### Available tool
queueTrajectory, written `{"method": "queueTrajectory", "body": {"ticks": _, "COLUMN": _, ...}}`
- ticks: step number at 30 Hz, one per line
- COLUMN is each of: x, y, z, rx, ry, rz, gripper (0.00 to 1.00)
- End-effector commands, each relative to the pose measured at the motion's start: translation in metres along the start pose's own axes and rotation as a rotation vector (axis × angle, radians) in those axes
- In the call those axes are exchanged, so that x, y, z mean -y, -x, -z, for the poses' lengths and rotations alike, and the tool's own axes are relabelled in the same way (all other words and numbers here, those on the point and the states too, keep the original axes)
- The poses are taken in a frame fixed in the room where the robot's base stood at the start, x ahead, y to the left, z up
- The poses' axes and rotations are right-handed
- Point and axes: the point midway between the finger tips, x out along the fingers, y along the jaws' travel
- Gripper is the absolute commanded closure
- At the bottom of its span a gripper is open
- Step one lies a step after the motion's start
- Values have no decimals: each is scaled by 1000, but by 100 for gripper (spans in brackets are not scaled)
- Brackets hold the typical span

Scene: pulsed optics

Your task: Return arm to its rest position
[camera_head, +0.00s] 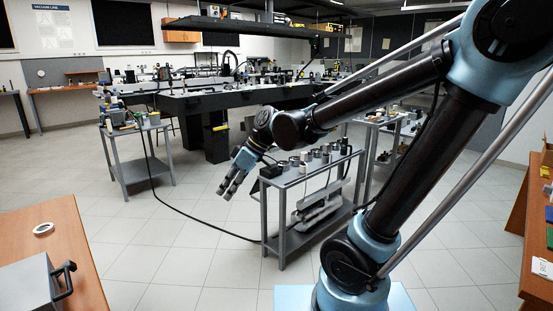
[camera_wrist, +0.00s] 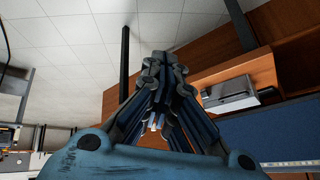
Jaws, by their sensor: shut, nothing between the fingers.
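My arm reaches from the right side of the head view toward the middle of the room, bent at its joints. My gripper (camera_head: 231,184) is at its end, pointing down and to the left over open floor, just left of a grey cart. In the wrist view my gripper (camera_wrist: 163,62) shows with its fingers drawn together and nothing held between them. No object touches the fingers in either view.
A grey cart (camera_head: 278,183) with several small parts on top stands right beside my gripper. Another cart (camera_head: 148,124) stands left. A wooden desk (camera_head: 75,245) with a grey box (camera_head: 35,283) is at lower left. A black cable (camera_head: 178,214) crosses the tiled floor.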

Motion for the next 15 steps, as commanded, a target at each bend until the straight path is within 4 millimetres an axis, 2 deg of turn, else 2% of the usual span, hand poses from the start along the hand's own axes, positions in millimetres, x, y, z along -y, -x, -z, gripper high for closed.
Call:
{"method": "queueTrajectory", "body": {"ticks": 1, "x": -10, "y": 9, "z": -20, "rx": 13, "ry": -62, "rz": -38, "gripper": 100}}
{"method": "queueTrajectory", "body": {"ticks": 6, "x": -35, "y": 35, "z": -80, "rx": 57, "ry": -270, "rz": -156, "gripper": 100}}
{"method": "queueTrajectory", "body": {"ticks": 15, "x": -53, "y": 71, "z": -190, "rx": 117, "ry": -651, "rz": -366, "gripper": 100}}
